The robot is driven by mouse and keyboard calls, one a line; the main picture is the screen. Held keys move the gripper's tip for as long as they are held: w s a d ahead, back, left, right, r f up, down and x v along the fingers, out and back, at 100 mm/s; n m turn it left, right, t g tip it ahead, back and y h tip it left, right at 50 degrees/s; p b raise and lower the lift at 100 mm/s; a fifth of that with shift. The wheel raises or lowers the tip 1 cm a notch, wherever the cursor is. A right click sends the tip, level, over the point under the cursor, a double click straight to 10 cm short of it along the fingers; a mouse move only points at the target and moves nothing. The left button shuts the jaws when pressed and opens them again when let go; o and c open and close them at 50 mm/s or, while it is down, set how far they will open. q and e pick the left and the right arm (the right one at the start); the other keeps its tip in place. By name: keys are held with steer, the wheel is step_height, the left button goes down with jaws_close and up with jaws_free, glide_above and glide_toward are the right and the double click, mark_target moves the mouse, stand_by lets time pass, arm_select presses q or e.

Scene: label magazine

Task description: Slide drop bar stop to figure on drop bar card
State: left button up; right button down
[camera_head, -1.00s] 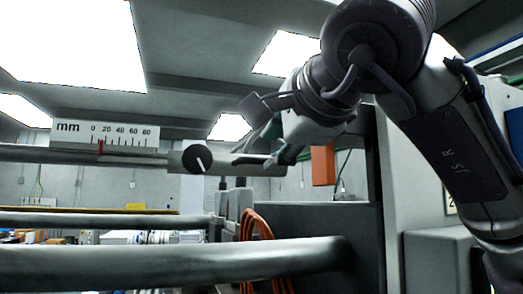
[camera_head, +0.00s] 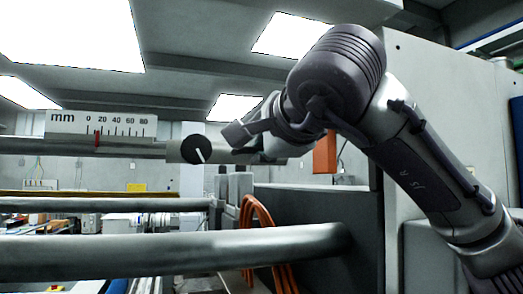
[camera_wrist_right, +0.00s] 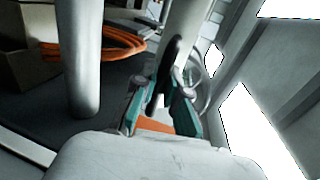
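The drop bar stop is a grey block with a round black knob (camera_head: 193,149) on its face; the knob's white line points to the lower right. It sits on the horizontal drop bar (camera_head: 30,146). A white mm scale (camera_head: 120,125) stands above the bar, and its red marker (camera_head: 97,139) is between 0 and 20. My right gripper (camera_head: 243,140) is just right of the knob. In the right wrist view its green fingers (camera_wrist_right: 163,95) are apart, with the bar and the edge-on knob (camera_wrist_right: 172,55) beyond and between them. Contact is unclear. No card is readable.
Thick grey rails (camera_head: 180,250) run across below the drop bar. A dark machine panel (camera_head: 320,225) and orange cables (camera_head: 257,225) are under my right arm. Open space lies in front of the scale.

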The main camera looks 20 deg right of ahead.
stand_by(0.3)
steer(key=shift+w+d+b, duration=0.1)
steer(key=shift+d+b, duration=0.2)
steer(key=shift+d, duration=1.7)
steer(key=c, duration=1.3)
jaws_free()
steer(key=shift+a, duration=0.2)
steer(key=shift+o, duration=0.5)
steer(key=shift+a, duration=0.15)
steer(key=shift+s, duration=0.25)
steer(key=v, duration=1.1)
steer(key=shift+s, duration=0.3)
steer(key=shift+r, duration=0.1)
